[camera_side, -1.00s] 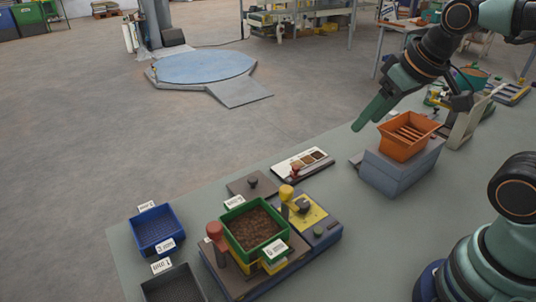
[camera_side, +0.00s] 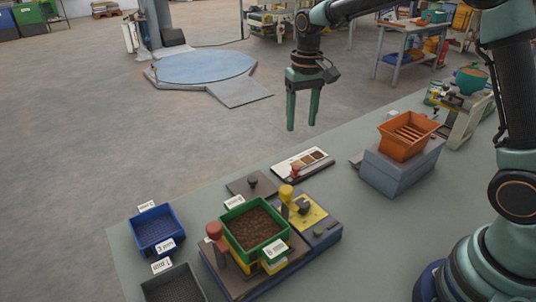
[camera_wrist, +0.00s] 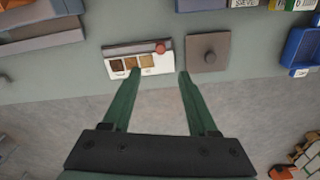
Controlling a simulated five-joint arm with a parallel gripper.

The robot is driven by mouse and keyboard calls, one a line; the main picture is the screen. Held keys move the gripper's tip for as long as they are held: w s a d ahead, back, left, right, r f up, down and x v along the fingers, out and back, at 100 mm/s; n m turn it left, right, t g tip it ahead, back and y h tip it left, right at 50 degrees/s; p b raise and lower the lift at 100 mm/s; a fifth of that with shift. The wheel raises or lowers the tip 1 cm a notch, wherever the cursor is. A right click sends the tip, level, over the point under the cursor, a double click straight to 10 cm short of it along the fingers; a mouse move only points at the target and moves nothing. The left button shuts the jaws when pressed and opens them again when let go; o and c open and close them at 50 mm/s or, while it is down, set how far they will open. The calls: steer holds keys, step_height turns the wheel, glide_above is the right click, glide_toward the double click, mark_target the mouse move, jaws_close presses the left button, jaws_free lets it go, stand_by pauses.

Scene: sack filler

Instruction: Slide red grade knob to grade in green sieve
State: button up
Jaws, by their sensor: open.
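The red grade knob (camera_side: 296,168) sits at one end of a dark slot on the white grade panel (camera_side: 318,157), which has three soil-coloured swatches. In the wrist view the knob (camera_wrist: 160,47) is at the right end of the slot, beside the lightest swatch. The green sieve (camera_side: 284,233) holds brown crumbly material and sits on the shaker base between red and yellow knobbed posts. My gripper (camera_side: 301,127) is open and empty, pointing down, above and apart from the panel. In the wrist view its fingertips (camera_wrist: 159,72) lie below the knob.
A grey plate with a dark knob (camera_side: 253,181) lies beside the panel. A blue sieve (camera_side: 155,231) and a dark sieve (camera_side: 172,287) stand at the left. An orange slotted tray (camera_side: 404,147) sits on a grey block (camera_side: 398,172). Table between panel and block is clear.

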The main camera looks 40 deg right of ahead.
mark_target(296, 166)
steer(key=f, duration=1.3)
steer(key=shift+w+f, duration=0.1)
steer(key=shift+w, duration=0.15)
jaws_close()
stand_by(1.0)
